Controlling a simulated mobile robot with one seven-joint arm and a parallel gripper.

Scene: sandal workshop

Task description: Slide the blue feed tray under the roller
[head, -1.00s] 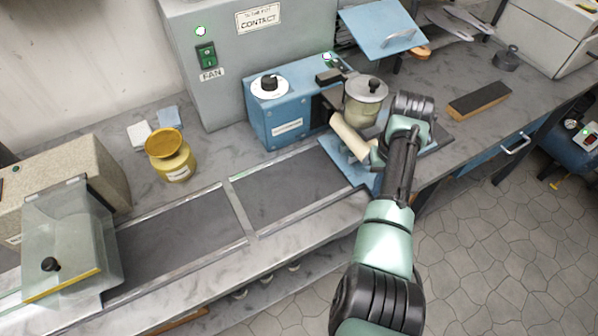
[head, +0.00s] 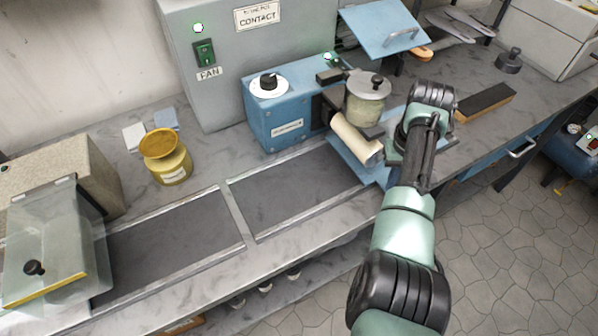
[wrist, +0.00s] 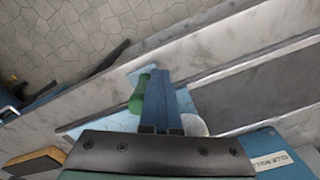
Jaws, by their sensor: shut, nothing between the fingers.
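The blue feed tray (head: 349,158) lies flat on the bench at the blue machine (head: 290,105), partly below the cream roller (head: 357,138). My wrist covers its right part in the head view. Its pale blue surface also shows in the wrist view (wrist: 112,122). My gripper (wrist: 157,73) is shut and empty, with its dark blue fingers over the tray. A green cylinder (wrist: 138,97) stands beside the fingers; I cannot tell whether they touch it. The fingertips are hidden in the head view. The roller's whitish end shows beside the fingers in the wrist view (wrist: 196,126).
A lidded pot (head: 366,100) stands behind the roller. A dark block with a tan side (head: 484,102) lies to the right. Framed dark panels (head: 290,190) run left along the bench. A yellow jar (head: 168,160) and a clear-hooded unit (head: 50,245) stand at the left.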

